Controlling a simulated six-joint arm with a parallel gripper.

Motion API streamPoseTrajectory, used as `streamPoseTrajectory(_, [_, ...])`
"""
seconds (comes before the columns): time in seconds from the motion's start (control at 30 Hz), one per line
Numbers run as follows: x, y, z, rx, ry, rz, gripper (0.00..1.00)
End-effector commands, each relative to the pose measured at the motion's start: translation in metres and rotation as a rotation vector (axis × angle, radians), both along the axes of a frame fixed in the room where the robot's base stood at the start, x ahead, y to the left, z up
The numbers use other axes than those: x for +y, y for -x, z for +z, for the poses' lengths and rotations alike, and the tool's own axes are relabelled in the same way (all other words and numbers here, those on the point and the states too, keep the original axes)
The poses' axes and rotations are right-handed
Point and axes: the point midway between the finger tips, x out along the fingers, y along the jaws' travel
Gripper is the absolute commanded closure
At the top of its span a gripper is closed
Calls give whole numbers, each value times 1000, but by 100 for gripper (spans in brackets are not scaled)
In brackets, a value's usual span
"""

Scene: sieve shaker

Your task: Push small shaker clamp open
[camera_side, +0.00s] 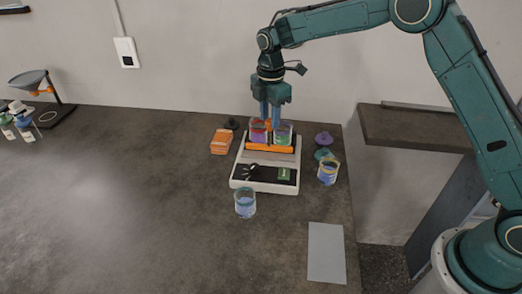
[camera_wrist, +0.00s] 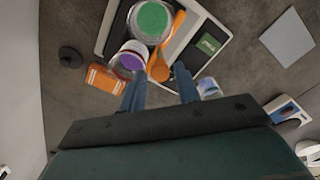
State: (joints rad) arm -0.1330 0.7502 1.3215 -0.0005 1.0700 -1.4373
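The sieve shaker (camera_side: 252,172) is a pale box with a black front panel on the dark worktop; it also shows in the wrist view (camera_wrist: 216,24). An orange clamp bar (camera_side: 270,148) lies across it, and in the wrist view an orange clamp lever (camera_wrist: 170,37) runs beside the cups. A red-purple cup (camera_side: 258,134) and a green cup (camera_side: 282,135) stand on the shaker. My gripper (camera_side: 270,116) points down just above the back of the shaker, near the red-purple cup. Contact with the clamp cannot be told.
An orange box (camera_side: 221,142) and a black lid (camera_side: 232,124) lie left of the shaker. Blue-labelled jars stand in front (camera_side: 245,206) and at right (camera_side: 328,174). Purple (camera_side: 324,138) and teal (camera_side: 323,154) lids lie right. A grey sheet (camera_side: 326,252) lies front right. The left worktop is mostly clear.

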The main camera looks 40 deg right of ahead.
Motion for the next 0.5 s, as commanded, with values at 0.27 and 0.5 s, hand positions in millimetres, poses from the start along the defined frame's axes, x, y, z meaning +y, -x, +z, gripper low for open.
streamPoseTrajectory(0.27, [0,0,0,0,0,0,100])
streamPoseTrajectory(0.5, [9,9,1,0,0,3,100])
